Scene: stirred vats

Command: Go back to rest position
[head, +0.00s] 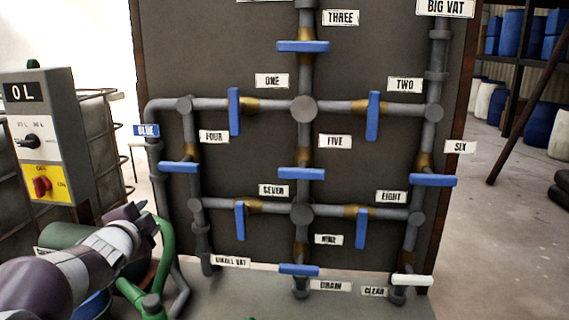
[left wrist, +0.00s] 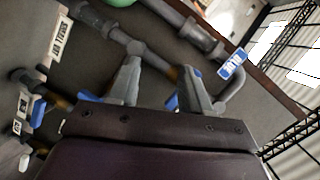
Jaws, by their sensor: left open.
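My left arm comes in from the lower left in the head view. Its gripper (head: 136,218) is in front of the lower left of the pipe board (head: 345,75). In the left wrist view the two fingers of this gripper (left wrist: 160,88) stand apart, with nothing held between them. Grey pipes and bits of blue show behind the fingers, and I cannot tell how near they are. My right gripper is in neither view.
Blue handles one (head: 235,111), two (head: 372,116), seven (head: 240,221) and eight (head: 361,228) are upright. Handles four (head: 178,167), five (head: 301,174) and six (head: 432,180) lie level. A control box (head: 45,135) stands left.

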